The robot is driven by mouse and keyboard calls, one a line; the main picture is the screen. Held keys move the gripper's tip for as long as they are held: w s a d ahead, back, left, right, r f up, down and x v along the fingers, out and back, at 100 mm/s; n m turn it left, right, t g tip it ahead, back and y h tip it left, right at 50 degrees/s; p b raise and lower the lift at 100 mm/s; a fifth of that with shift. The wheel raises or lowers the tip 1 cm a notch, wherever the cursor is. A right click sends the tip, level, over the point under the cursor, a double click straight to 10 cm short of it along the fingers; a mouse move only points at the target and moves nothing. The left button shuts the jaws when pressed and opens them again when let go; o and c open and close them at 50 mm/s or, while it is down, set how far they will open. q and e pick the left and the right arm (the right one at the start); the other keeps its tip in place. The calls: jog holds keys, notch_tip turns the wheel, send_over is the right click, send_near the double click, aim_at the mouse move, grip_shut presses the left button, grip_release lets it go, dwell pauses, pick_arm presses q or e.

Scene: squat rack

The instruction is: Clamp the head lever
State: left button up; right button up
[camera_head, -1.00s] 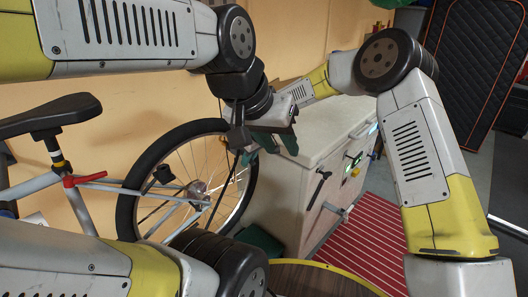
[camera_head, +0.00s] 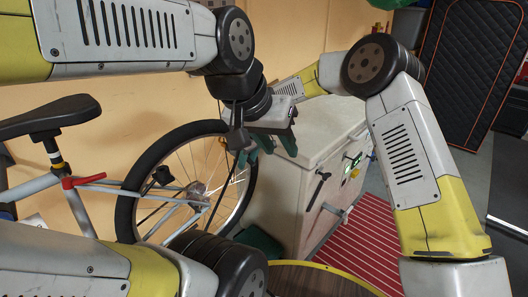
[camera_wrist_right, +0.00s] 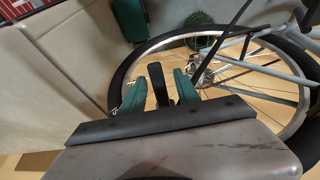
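In the right wrist view the two green fingers of my right gripper (camera_wrist_right: 159,98) stand apart, and a dark upright bar (camera_wrist_right: 158,84), which looks like the lever, stands between them. Narrow gaps seem to show beside the bar; I cannot see a grip on it. In the head view a grey gripper body with green fingers (camera_head: 266,145) hangs by the cabinet corner, in front of the bike wheel. The two arms overlap here, and I cannot separate my left gripper's fingers clearly. No other part I can name as the head lever shows.
A bicycle wheel (camera_head: 133,205) stands left of the grippers. A pale cabinet (camera_head: 275,200) with a black handle (camera_head: 317,190) stands right, close to the fingers. A red striped mat (camera_head: 370,245) lies beyond. A round brown tabletop (camera_head: 315,280) shows at the bottom.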

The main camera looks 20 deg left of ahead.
aim_at(253, 163)
jog(key=v, duration=0.7)
jog(key=shift+s+d+r, duration=0.1)
jog(key=shift+r, duration=0.3)
